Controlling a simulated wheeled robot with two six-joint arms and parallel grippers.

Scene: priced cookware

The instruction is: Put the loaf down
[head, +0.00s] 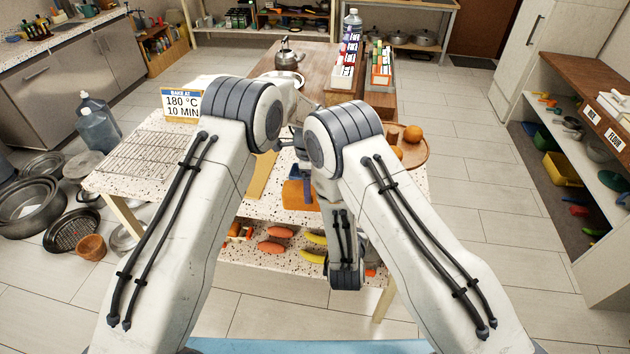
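I cannot pick out a loaf for certain. An orange-brown block (298,194) with a dark blue part sits on the speckled table (150,185) between my arms; I cannot tell whether it is the loaf. My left arm reaches forward over the table and hides much of its middle. Small dark parts between the arms may belong to my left gripper (291,138), but its fingers are not clear. My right arm bends down at the table's front edge, and its gripper is hidden.
A wire rack (148,158) and a baking sign (181,105) are on the left of the table. A kettle (287,57) and boxed goods (347,55) stand farther back. Oranges (413,133) lie on a round board at right. Pans (30,205) crowd the left floor; the right floor is clear.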

